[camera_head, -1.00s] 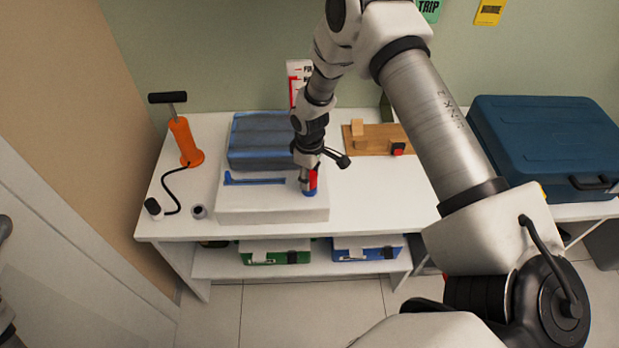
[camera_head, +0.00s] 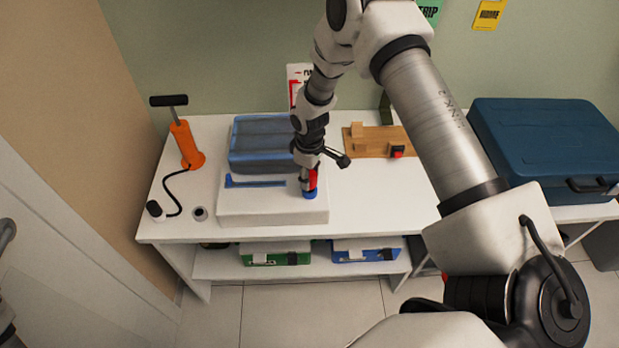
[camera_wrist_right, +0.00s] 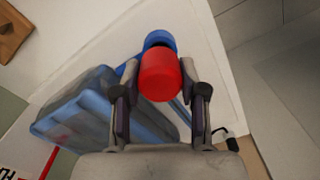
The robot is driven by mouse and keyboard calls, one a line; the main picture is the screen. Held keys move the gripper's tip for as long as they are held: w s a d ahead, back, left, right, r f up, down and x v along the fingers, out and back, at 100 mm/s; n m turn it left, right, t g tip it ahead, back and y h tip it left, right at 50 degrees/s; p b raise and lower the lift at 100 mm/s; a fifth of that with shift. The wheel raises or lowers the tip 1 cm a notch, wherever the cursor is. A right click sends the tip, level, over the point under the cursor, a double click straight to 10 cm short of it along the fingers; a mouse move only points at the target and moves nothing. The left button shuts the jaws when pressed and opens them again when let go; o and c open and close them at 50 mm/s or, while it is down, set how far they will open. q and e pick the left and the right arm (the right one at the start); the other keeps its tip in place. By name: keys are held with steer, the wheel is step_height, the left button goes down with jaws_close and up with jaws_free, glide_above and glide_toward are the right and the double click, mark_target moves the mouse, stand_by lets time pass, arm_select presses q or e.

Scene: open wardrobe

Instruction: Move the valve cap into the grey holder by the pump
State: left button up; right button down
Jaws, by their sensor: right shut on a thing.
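The valve cap appears to be the red cylinder (camera_head: 312,177) between the fingers of my right gripper (camera_head: 308,184). In the right wrist view the red cap (camera_wrist_right: 160,76) sits between both fingertips (camera_wrist_right: 160,82), gripped. A round blue holder (camera_head: 309,194) stands on the white block directly below the cap. Its dark opening shows past the cap in the wrist view (camera_wrist_right: 160,40); whether the cap's lower end is clear of it I cannot tell. The grey holder (camera_head: 199,213) is a small ring on the table, left of the block. The orange pump (camera_head: 186,145) stands behind it.
The white block (camera_head: 260,207) also bears a blue case (camera_head: 262,145) and a flat blue strip (camera_head: 255,182). The pump's black hose (camera_head: 178,200) ends in a nozzle (camera_head: 155,210) left of the grey holder. A wooden board (camera_head: 375,140) lies right.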

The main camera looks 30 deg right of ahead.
stand_by(0.3)
steer(key=shift+r+p, duration=1.55)
steer(key=shift+r, duration=0.5)
stand_by(0.4)
